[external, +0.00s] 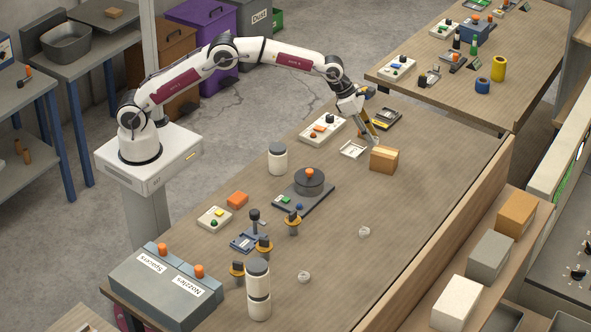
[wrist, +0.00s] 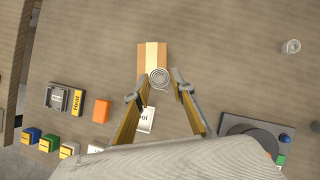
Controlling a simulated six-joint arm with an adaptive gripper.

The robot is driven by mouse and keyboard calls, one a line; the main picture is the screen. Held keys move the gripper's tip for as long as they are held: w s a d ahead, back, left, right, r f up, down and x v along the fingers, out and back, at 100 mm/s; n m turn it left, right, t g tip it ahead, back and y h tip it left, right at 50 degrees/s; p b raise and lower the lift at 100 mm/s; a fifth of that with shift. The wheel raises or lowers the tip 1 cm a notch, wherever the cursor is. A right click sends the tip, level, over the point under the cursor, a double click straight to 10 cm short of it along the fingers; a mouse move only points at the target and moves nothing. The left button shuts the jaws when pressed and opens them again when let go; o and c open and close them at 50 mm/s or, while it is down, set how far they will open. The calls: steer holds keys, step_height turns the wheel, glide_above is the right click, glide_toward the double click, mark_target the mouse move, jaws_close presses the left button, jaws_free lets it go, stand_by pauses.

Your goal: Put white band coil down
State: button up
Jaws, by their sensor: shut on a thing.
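My gripper (external: 372,138) is low over the far part of the bench, beside a brown box (external: 384,160). In the wrist view its two yellow fingers (wrist: 158,86) are shut on a white band coil (wrist: 158,78), seen as a spiral between the tips. The coil appears in front of the box (wrist: 152,56), which has a pale stripe across its top. I cannot tell whether the coil touches the box. In the external view the held coil is not clearly visible.
A white tray (external: 353,150) lies just left of the gripper. Other pale coils lie on the bench, one (external: 364,231) in the open middle and one (external: 304,277) nearer. A black round device (external: 309,182) and a white jar (external: 277,158) stand to the left. A wooden ledge (external: 440,235) borders the right side.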

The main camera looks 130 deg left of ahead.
steer(key=shift+f, duration=0.1)
steer(key=shift+f, duration=1.8)
steer(key=shift+f, duration=0.15)
steer(key=o, duration=0.8)
steer(key=v, duration=1.2)
steer(key=shift+r, duration=0.2)
